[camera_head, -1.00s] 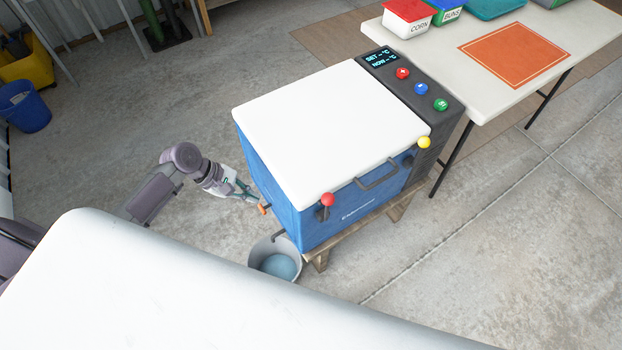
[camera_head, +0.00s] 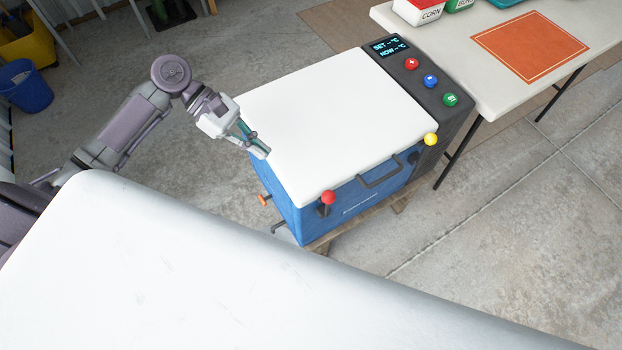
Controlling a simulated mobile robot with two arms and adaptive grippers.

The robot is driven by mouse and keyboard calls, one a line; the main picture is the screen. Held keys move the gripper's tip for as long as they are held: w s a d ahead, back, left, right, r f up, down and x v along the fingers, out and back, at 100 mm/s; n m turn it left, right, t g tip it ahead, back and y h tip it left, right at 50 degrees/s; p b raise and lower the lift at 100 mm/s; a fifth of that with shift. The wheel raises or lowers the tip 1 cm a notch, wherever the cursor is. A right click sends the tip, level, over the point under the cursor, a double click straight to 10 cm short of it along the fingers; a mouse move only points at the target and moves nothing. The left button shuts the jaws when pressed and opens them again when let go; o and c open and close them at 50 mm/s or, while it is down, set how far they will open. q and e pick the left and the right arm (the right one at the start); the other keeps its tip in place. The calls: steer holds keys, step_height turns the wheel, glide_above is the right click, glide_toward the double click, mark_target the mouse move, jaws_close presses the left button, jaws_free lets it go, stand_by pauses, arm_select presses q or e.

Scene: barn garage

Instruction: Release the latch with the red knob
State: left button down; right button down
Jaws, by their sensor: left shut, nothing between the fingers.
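The red knob (camera_head: 328,198) sits on a latch at the front left corner of the blue cooler (camera_head: 345,211), just below its white lid (camera_head: 330,115). A yellow knob (camera_head: 430,139) is at the front right corner. The lid lies flat and shut, with a dark handle (camera_head: 379,172) on the front between the knobs. My left gripper (camera_head: 263,151) is shut and empty, at the lid's left edge, up and left of the red knob and apart from it. Whether it touches the lid I cannot tell. My right gripper is not in view.
An orange-tipped drain tap (camera_head: 264,200) sticks out of the cooler's left side. A control panel (camera_head: 418,75) with coloured buttons is on its right. A white table (camera_head: 460,60) stands behind right. My own white body covers the lower front.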

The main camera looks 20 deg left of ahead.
arm_select(q)
glide_toward(322, 194)
steer(key=x, duration=0.6)
steer(key=shift+w+a+f, duration=0.15)
steer(key=shift+a+f, duration=0.15)
steer(key=shift+f, duration=0.05)
steer(key=shift+d+f, duration=0.15)
steer(key=shift+d, duration=0.35)
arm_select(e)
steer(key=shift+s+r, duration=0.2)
arm_select(q)
steer(key=shift+p, duration=0.3)
